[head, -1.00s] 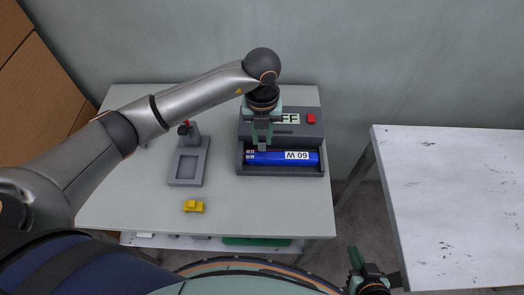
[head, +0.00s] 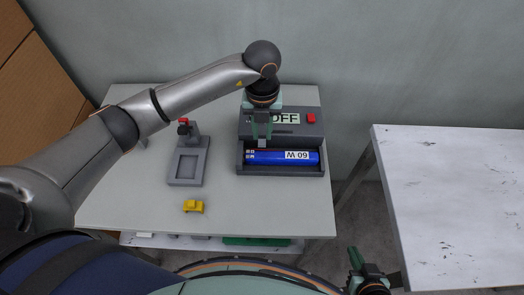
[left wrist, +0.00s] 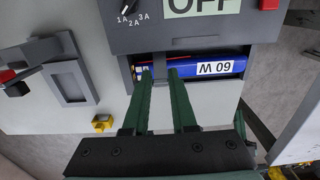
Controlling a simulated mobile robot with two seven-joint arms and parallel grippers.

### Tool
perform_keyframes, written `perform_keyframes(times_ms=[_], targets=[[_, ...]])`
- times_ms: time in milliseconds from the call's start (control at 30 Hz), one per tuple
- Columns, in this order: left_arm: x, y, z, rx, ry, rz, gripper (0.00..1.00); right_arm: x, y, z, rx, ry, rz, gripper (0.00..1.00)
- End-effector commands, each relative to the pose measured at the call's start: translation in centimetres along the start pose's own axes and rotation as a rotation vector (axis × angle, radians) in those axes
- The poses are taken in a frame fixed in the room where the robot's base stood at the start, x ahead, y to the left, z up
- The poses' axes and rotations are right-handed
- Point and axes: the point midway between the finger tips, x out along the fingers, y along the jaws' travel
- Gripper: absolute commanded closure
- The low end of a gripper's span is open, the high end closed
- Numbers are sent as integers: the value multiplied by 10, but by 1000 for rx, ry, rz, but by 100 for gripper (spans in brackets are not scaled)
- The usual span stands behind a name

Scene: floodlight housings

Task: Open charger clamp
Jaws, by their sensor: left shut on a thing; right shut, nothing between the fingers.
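The charger (head: 318,142) is a dark grey box at the back right of the table; its display reads OFF. A blue battery (head: 285,158) with a white label lies in its front bay, and also shows in the left wrist view (left wrist: 222,67). My left gripper (head: 262,142) reaches down over the left part of the bay, shut on a small grey piece, seemingly the charger clamp (left wrist: 159,64). The fingers partly hide the clamp and the battery's left end, so I cannot tell how far the clamp is open. My right gripper (head: 356,260) is shut and empty, low right, off the table.
A grey stand with a square recess (head: 188,165) and a red-topped post is left of the charger. A small yellow object (head: 193,206) lies in front of it. The charger has a red button (head: 311,118) and a knob (left wrist: 125,9). A whitish table (head: 450,210) stands right.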

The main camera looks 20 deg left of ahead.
Motion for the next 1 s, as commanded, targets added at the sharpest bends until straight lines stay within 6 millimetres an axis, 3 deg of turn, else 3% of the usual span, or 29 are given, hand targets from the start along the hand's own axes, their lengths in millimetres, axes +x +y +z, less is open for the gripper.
perform_keyframes(times_ms=[667,733,1000], targets=[[-2,1,15,-5,-6,3,93,4,0,4,0,0,0,100],[-3,1,16,-4,-6,2,100,4,0,5,0,0,0,100],[-3,0,16,-2,-2,1,100,4,0,4,0,0,0,100]])
